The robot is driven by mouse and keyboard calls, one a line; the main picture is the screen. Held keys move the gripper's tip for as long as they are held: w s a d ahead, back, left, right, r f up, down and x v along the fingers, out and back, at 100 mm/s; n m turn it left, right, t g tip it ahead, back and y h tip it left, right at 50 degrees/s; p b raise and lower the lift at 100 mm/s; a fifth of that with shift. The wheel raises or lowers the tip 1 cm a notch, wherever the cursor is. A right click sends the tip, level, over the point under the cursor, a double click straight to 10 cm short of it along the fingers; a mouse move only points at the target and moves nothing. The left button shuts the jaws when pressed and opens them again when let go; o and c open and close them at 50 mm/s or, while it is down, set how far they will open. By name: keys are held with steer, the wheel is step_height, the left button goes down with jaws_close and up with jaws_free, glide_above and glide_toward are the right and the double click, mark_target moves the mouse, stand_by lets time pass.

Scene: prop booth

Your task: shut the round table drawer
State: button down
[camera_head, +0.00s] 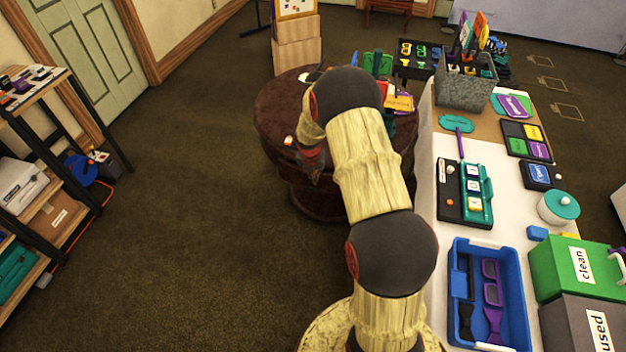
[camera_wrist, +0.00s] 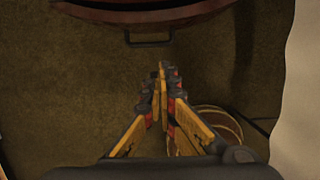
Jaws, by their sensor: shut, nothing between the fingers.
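The round table (camera_head: 272,118) is dark reddish brown and stands at the centre back, partly hidden behind my arm. In the wrist view, its curved drawer front (camera_wrist: 185,17) crosses the top edge, with a dark bar handle (camera_wrist: 148,43) below it. A dark hollow shows behind the front's rim, so the drawer looks pulled out; how far I cannot tell. My gripper (camera_wrist: 161,72) is shut and empty, pointing toward the drawer front, a little below and right of the handle and apart from it in the picture. In the head view my gripper (camera_head: 314,172) shows beside the table's near side.
A long white-clothed table (camera_head: 428,170) stands close on the right, with a blue tray (camera_head: 459,245), boxes and a grey bin (camera_head: 462,93). Items lie on the round table's top. A shelf (camera_head: 60,150) stands far left. The carpet between is clear.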

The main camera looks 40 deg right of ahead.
steer(key=w+d+f+b, duration=0.1)
steer(key=f, duration=0.2)
steer(key=w+d+f+b, duration=0.1)
steer(key=d+f+b, duration=0.1)
steer(key=f, duration=0.1)
steer(key=w+d+f+b, duration=0.1)
steer(key=w+f, duration=0.1)
steer(key=f, duration=0.1)
steer(key=shift+d, duration=0.3)
steer(key=shift+d+r, duration=0.1)
